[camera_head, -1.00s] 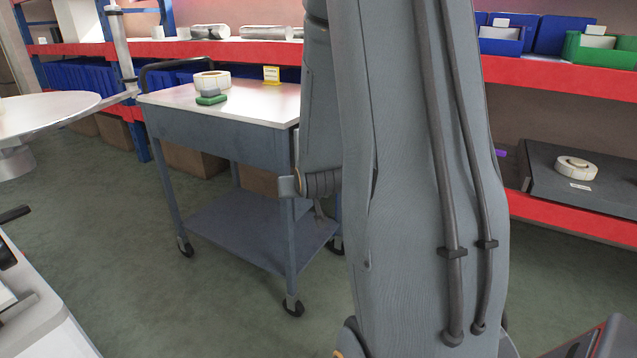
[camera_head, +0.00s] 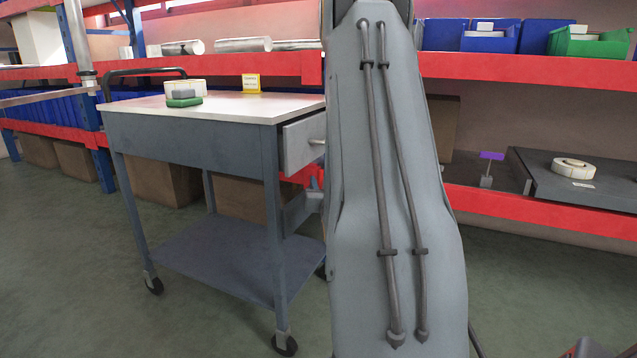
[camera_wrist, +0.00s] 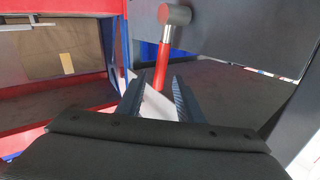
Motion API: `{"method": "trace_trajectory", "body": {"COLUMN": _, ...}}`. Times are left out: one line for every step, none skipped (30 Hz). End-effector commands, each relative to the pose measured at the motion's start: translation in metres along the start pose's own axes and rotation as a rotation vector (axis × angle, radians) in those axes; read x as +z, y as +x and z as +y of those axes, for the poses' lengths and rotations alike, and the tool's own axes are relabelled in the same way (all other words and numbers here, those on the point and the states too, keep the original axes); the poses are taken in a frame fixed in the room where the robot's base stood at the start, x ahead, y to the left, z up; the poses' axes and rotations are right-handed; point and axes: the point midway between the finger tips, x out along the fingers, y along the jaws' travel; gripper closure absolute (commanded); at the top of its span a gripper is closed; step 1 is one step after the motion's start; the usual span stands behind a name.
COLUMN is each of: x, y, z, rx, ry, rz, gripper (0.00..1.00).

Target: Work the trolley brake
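The trolley (camera_head: 190,133) has a white top, a grey-blue frame, a lower shelf (camera_head: 225,258) and black castors (camera_head: 285,345). It stands left of my arm in the head view. In the wrist view, a red bar with a grey cylindrical end (camera_wrist: 161,66) stands upright just beyond my fingertips; it looks like the brake lever. My gripper (camera_wrist: 154,84) is open, its two dark fingers apart. The bar's lower end lines up with the gap between them; contact cannot be told. A pale strip shows between the fingers. My arm hides the gripper and bar in the head view.
A drawer (camera_head: 304,144) juts from the trolley's right end. Red-edged shelves (camera_head: 560,222) run behind. Open floor (camera_head: 70,260) lies left and in front.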

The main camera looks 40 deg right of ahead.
Motion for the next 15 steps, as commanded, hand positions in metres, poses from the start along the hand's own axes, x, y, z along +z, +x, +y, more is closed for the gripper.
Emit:
{"method": "trace_trajectory", "body": {"x": 0.002, "y": 0.009, "z": 0.000, "rx": 0.000, "ry": 0.000, "rz": 0.001, "gripper": 0.67}}
{"method": "trace_trajectory", "body": {"x": 0.002, "y": 0.014, "z": 0.000, "rx": -0.001, "ry": 0.000, "rz": 0.001, "gripper": 0.67}}
{"method": "trace_trajectory", "body": {"x": 0.002, "y": 0.019, "z": 0.000, "rx": 0.000, "ry": 0.000, "rz": 0.000, "gripper": 0.67}}
{"method": "trace_trajectory", "body": {"x": 0.002, "y": 0.023, "z": 0.000, "rx": 0.000, "ry": 0.000, "rz": 0.000, "gripper": 0.67}}
{"method": "trace_trajectory", "body": {"x": 0.002, "y": 0.027, "z": 0.000, "rx": 0.000, "ry": 0.000, "rz": 0.000, "gripper": 0.67}}
{"method": "trace_trajectory", "body": {"x": 0.002, "y": 0.032, "z": 0.000, "rx": 0.000, "ry": 0.000, "rz": -0.001, "gripper": 0.67}}
{"method": "trace_trajectory", "body": {"x": 0.002, "y": 0.034, "z": 0.000, "rx": 0.000, "ry": 0.001, "rz": -0.002, "gripper": 0.67}}
{"method": "trace_trajectory", "body": {"x": 0.002, "y": 0.037, "z": 0.000, "rx": 0.000, "ry": 0.001, "rz": -0.001, "gripper": 0.67}}
{"method": "trace_trajectory", "body": {"x": 0.002, "y": 0.039, "z": 0.000, "rx": 0.000, "ry": 0.001, "rz": -0.001, "gripper": 0.67}}
{"method": "trace_trajectory", "body": {"x": 0.001, "y": 0.041, "z": 0.000, "rx": 0.000, "ry": 0.001, "rz": -0.001, "gripper": 0.67}}
{"method": "trace_trajectory", "body": {"x": 0.001, "y": 0.042, "z": 0.000, "rx": 0.000, "ry": 0.001, "rz": -0.002, "gripper": 0.67}}
{"method": "trace_trajectory", "body": {"x": 0.002, "y": 0.043, "z": 0.000, "rx": 0.000, "ry": 0.001, "rz": -0.002, "gripper": 0.67}}
{"method": "trace_trajectory", "body": {"x": 0.001, "y": 0.043, "z": 0.000, "rx": 0.000, "ry": 0.001, "rz": -0.003, "gripper": 0.67}}
{"method": "trace_trajectory", "body": {"x": 0.001, "y": 0.044, "z": 0.000, "rx": 0.000, "ry": 0.001, "rz": -0.003, "gripper": 0.67}}
{"method": "trace_trajectory", "body": {"x": 0.001, "y": 0.044, "z": 0.000, "rx": 0.000, "ry": 0.001, "rz": -0.003, "gripper": 0.67}}
